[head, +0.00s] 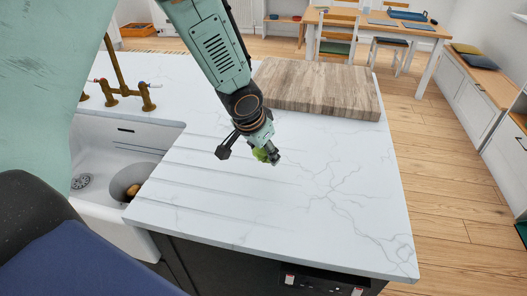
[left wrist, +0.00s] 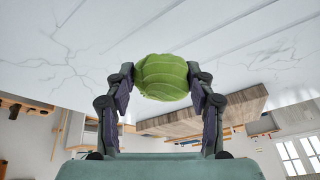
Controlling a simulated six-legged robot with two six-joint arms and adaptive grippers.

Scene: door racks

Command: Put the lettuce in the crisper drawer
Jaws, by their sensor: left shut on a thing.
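The lettuce (left wrist: 162,77) is a round, light green head held between the two fingers of my left gripper (left wrist: 161,80) in the left wrist view. In the head view, my left gripper (head: 268,152) is over the white marble counter, and only a small green part of the lettuce (head: 260,155) shows beside its fingers. The left gripper is shut on the lettuce. I cannot tell from the head view how far it is above the counter. My right gripper is not in view. No crisper drawer can be made out in these frames.
A thick wooden board (head: 318,90) lies at the back of the counter (head: 340,190). A white sink (head: 100,165) with a brass tap (head: 122,88) is at the left. A dining table (head: 375,24) with chairs stands behind. Open wooden floor (head: 440,170) lies to the right.

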